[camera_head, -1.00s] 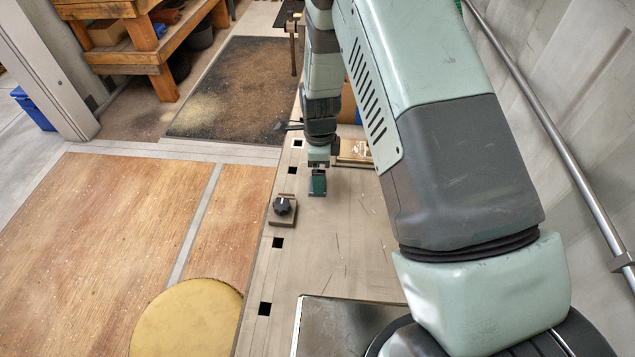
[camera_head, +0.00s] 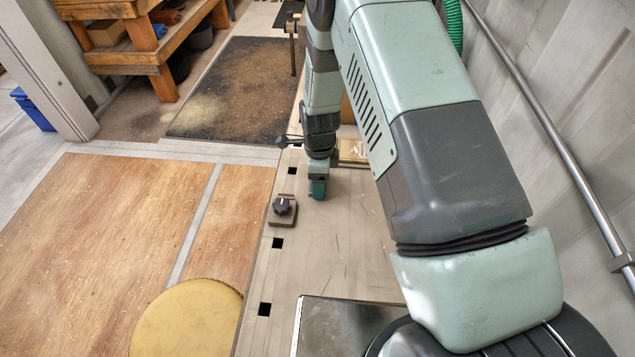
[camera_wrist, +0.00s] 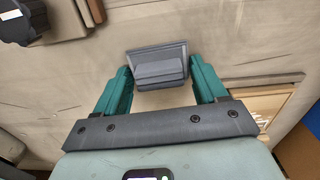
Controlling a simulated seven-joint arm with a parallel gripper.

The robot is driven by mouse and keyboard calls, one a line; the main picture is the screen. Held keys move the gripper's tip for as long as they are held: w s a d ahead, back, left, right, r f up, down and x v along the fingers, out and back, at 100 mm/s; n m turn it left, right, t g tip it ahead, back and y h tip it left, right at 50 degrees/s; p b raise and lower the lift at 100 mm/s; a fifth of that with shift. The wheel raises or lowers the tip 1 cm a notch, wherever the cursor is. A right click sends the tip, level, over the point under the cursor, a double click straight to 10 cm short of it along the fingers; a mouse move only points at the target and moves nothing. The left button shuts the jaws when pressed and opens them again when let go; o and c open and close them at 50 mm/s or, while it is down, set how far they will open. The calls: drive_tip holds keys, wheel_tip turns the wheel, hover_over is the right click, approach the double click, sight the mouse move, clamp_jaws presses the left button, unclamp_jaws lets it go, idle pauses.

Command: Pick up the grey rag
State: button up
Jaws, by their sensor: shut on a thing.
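The grey rag (camera_wrist: 158,68) looks like a small folded grey block in the wrist view, on the pale bench top. My gripper (camera_wrist: 160,63) has its two teal fingers at the rag's left and right ends, shut on it. In the head view my gripper (camera_head: 317,190) points down at the bench, just right of a black-knobbed block. The rag cannot be made out there, and whether it is clear of the bench top cannot be told.
The black-knobbed block (camera_head: 282,208) stands on the bench (camera_head: 345,245) close left of my gripper. A wooden-framed item (camera_head: 353,151) lies behind it to the right. A dark metal plate (camera_head: 340,325) is at the near end. The bench between is mostly clear.

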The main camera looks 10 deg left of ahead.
wheel_tip(320, 180, up, 10)
drive_tip(key=shift+r, duration=0.1)
drive_tip(key=o, duration=0.5)
drive_tip(key=c, duration=0.4)
drive_tip(key=w+d, duration=0.8)
drive_tip(key=w, duration=0.1)
drive_tip(key=shift+m, duration=0.4)
drive_tip(key=shift+w+d+f, duration=0.1)
drive_tip(key=shift+w+f, duration=0.05)
drive_tip(key=shift+f, duration=0.95)
drive_tip(key=shift+w+d+f, duration=0.1)
drive_tip(key=shift+w+f, duration=0.05)
drive_tip(key=shift+f, duration=0.95)
